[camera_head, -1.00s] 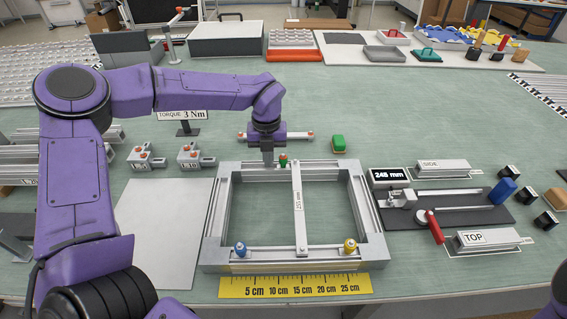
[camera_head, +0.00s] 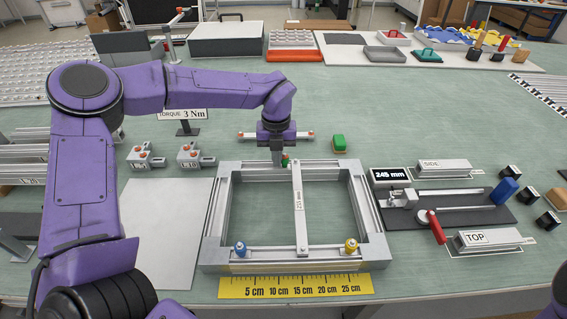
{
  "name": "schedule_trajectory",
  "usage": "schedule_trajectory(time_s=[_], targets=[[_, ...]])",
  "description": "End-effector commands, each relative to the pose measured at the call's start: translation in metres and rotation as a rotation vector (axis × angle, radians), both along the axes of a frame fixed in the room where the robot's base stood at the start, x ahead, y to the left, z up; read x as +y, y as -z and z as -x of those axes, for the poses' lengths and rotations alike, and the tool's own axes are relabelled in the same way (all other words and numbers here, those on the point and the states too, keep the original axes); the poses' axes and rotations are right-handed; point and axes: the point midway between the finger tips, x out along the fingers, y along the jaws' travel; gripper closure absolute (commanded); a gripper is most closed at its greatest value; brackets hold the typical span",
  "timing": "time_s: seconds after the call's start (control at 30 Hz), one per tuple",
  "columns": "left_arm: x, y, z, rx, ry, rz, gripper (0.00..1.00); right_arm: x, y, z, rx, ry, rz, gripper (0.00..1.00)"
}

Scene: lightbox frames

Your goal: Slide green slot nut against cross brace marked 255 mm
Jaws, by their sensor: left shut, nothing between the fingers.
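The brace spans the frame from back to front and has a small label that is hard to read. My right gripper is out of view.
A blue nut (camera_head: 240,249) and a yellow nut (camera_head: 350,246) sit on the front rail. A yellow ruler (camera_head: 295,287) lies before the frame. A measuring fixture with a 245 mm display (camera_head: 389,174) is at right.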

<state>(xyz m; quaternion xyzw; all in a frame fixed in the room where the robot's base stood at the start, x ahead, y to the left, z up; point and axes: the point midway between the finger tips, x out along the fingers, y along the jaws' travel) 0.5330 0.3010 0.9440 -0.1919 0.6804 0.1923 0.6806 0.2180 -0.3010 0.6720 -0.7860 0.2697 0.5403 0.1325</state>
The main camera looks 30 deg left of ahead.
Motion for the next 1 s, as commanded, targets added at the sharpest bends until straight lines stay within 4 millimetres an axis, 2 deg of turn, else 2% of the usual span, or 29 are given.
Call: schedule_trajectory(time_s=[0.43,0.77,0.87,1.0], targets=[[0.0,-0.001,0.0,-0.001,0.002,0.002,1.0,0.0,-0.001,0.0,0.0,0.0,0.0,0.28],[0.011,-0.001,0.007,-0.001,-0.001,0.001,1.0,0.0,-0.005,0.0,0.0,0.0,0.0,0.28],[0.011,-0.006,0.007,-0.001,0.0,0.0,1.0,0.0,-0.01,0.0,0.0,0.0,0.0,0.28],[0.011,-0.024,0.007,-0.001,-0.001,0.0,1.0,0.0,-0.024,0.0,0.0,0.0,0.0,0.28]])
